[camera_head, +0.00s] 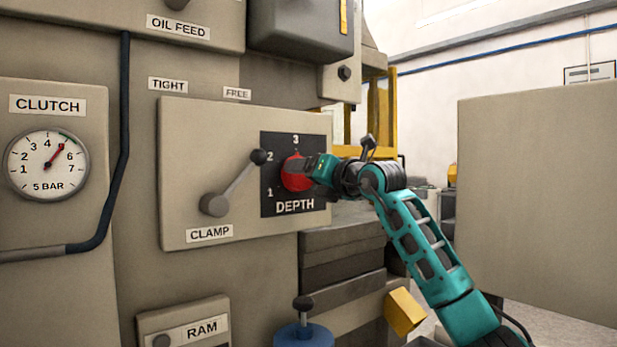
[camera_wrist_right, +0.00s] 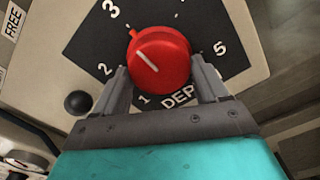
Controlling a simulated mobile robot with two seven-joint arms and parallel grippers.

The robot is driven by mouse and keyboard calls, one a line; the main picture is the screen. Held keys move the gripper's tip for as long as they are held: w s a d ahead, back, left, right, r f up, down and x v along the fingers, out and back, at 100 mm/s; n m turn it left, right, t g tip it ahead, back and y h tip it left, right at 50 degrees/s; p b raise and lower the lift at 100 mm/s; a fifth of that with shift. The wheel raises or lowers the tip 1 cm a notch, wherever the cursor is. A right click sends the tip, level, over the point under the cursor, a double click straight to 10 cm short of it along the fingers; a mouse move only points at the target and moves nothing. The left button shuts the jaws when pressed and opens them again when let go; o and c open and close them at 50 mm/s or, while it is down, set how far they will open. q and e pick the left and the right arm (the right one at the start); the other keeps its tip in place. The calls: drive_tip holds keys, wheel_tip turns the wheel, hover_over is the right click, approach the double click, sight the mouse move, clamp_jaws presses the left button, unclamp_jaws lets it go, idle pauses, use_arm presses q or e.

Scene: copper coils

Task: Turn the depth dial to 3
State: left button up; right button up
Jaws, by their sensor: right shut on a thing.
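The depth dial is a red round knob (camera_head: 297,176) on a black plate (camera_head: 278,146) marked DEPTH. It shows large in the right wrist view (camera_wrist_right: 160,62), with a white line on its face and a small red tab at its rim. Line and tab point up-left, close to the 3; I cannot tell if they line up exactly. My right gripper (camera_head: 307,168) is shut on the knob, one finger on each side in the right wrist view (camera_wrist_right: 163,78). In the head view it hides part of the plate's right side. My left gripper is not in view.
The clamp lever (camera_head: 236,184) stands just left of the dial, its black ball close to the 2. A CLUTCH gauge (camera_head: 46,165) is at far left. A blue-based knob (camera_head: 303,334) and a yellow block (camera_head: 404,312) are below. A beige panel (camera_head: 540,190) stands at right.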

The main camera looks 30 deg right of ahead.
drive_tip(key=o, duration=1)
drive_tip(key=shift+o, duration=0.2)
drive_tip(key=s+d+b, duration=0.1)
drive_tip(key=s+b, duration=0.1)
drive_tip(key=s, duration=1)
drive_tip(key=shift+s+b, duration=0.3)
drive_tip(key=shift+s, duration=0.1)
